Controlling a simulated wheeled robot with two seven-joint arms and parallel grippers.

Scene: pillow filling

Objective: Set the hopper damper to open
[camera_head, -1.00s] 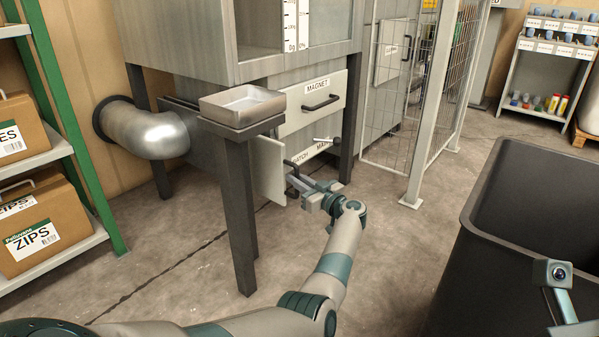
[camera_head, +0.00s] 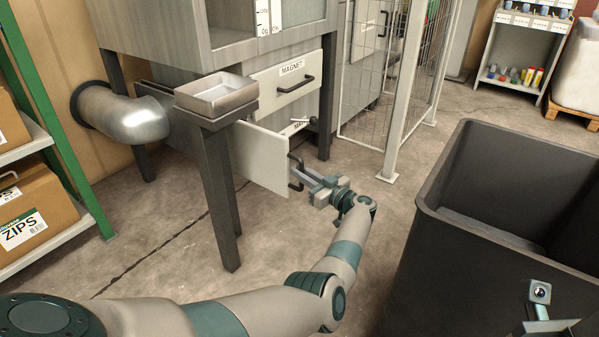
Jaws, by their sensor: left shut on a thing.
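The grey metal hopper cabinet (camera_head: 180,32) stands at the back on dark legs. A pale panel (camera_head: 262,158) stands out from its lower front, below the drawer front labelled MAGNET (camera_head: 285,82). A dark handle (camera_head: 296,174) is on the panel's right end. My left gripper (camera_head: 308,183) is shut on this handle. I cannot read a damper label. Of my right arm only a small part shows at bottom right; its fingers are out of sight.
A metal tray (camera_head: 216,95) on a dark post stands just left of the panel. A large dark bin (camera_head: 470,225) is at right. A mesh fence (camera_head: 375,75) stands behind, and a shelf with boxes (camera_head: 40,205) at left. Floor around my left arm is clear.

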